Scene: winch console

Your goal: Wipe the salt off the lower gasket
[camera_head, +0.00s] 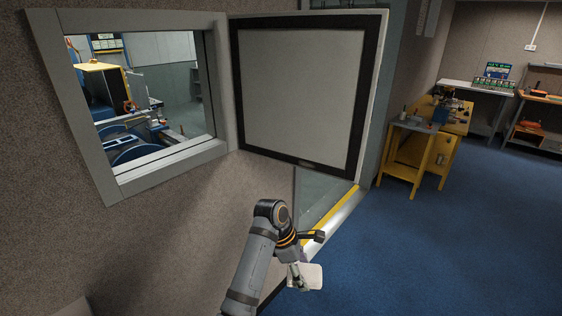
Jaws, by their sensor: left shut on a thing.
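A hinged window panel (303,85) stands open beside the window opening, with a black gasket around its inner face. The lower gasket (275,155) runs along the panel's bottom edge and slopes down to the right. A small pale mark (307,164) shows on its right part; I cannot tell whether it is salt or a fitting. My left gripper (302,275) is below the panel, apart from the gasket. It is shut on a white flat thing (312,277) that looks like a cloth or pad. My right gripper is out of view.
The grey window frame (170,162) opens onto machinery at left. A glazed doorway with a yellow-edged sill (330,210) lies behind the panel. A yellow workbench (408,165) stands at right. The blue floor (450,250) is clear in front.

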